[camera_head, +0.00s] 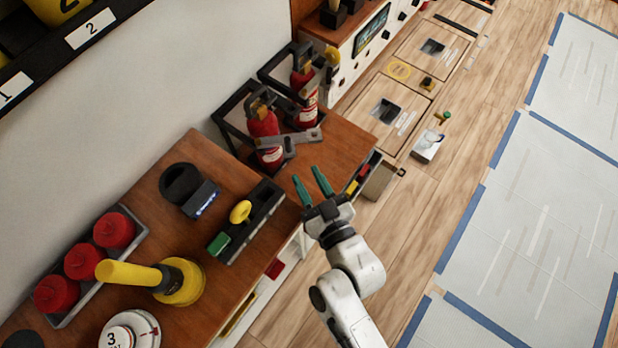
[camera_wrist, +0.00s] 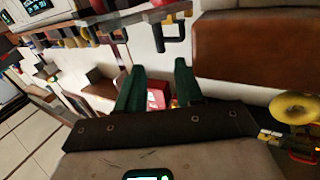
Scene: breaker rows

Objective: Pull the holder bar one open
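Two red fire extinguishers stand in black frame holders on the wooden counter: the nearer one (camera_head: 263,135) and the farther one (camera_head: 304,85). A grey bar (camera_head: 290,138) lies across the front of the nearer extinguisher; I cannot tell which holder is numbered one. My gripper (camera_head: 308,176), with green fingers, is open and empty, to the lower right of the nearer extinguisher and apart from the bar in the head view. In the wrist view, the green fingers (camera_wrist: 159,75) stand apart with a red and white thing (camera_wrist: 156,98) seen beyond them, partly hidden.
Left on the counter are a black tray (camera_head: 262,222) with yellow and green parts, a yellow-handled tool (camera_head: 180,281), and several red-capped items in a grey tray (camera_head: 48,318). The floor (camera_head: 420,215) to the right is mostly clear.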

